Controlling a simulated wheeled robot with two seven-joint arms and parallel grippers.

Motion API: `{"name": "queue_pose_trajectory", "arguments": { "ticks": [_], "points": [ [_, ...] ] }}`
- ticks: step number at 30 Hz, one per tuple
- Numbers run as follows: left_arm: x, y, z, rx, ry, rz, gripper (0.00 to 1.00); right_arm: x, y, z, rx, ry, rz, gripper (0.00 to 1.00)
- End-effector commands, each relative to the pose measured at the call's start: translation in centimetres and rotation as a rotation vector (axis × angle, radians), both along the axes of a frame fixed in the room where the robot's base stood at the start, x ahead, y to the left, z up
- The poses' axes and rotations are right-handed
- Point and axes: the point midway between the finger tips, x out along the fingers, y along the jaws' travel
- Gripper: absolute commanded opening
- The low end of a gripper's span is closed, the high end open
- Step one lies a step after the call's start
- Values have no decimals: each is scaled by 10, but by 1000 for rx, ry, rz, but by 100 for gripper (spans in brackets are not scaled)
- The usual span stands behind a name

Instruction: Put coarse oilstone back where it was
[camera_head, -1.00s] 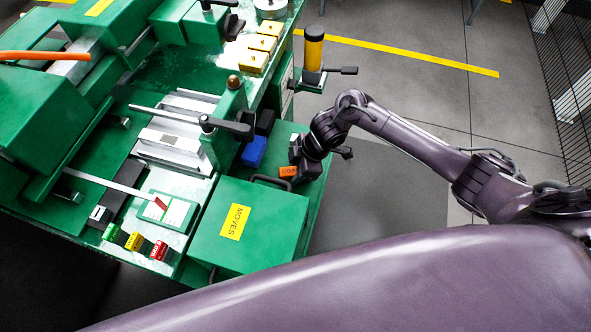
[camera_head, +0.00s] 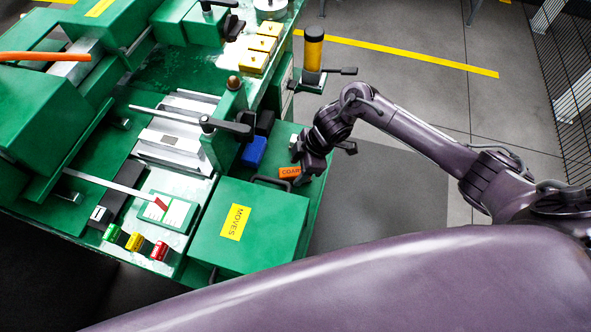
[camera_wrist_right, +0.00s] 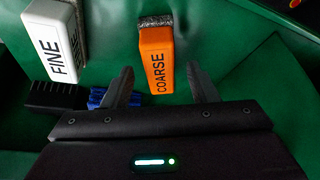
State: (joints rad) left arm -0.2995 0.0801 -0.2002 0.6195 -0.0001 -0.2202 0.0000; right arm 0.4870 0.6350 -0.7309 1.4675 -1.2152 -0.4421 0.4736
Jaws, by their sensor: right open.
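The coarse oilstone, an orange block lettered COARSE (camera_wrist_right: 157,62) with a grey gritty end, lies on the green surface in the right wrist view. It also shows in the head view as a small orange block (camera_head: 290,172) on the green ledge beside the MOVES box, partly hidden by my gripper. My right gripper (camera_wrist_right: 160,84) is open, its two fingers apart with the orange block beyond and between them; I cannot tell whether they touch it. In the head view my right gripper (camera_head: 302,168) is just right of the block. My left gripper is not in view.
A white block lettered FINE (camera_wrist_right: 54,42) lies left of the coarse one. A blue block (camera_head: 253,152) and a black block (camera_head: 265,122) stand nearby. The green MOVES box (camera_head: 215,225) is close in front. A lamp-like yellow cylinder (camera_head: 313,50) stands behind.

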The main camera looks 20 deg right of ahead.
Motion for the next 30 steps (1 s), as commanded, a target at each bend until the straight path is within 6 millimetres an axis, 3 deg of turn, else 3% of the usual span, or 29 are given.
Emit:
{"name": "queue_pose_trajectory", "arguments": {
  "ticks": [6, 13, 18, 30],
  "points": [
    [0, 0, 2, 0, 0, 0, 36, -2, -20, 47, -2, -5, 1, 53],
    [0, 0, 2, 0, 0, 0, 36, -6, -33, 80, -1, -3, 1, 53],
    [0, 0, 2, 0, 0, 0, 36, -7, -37, 90, -1, -1, 1, 53],
    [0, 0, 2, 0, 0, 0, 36, -7, -37, 90, 0, 0, 0, 53]
  ]
}}
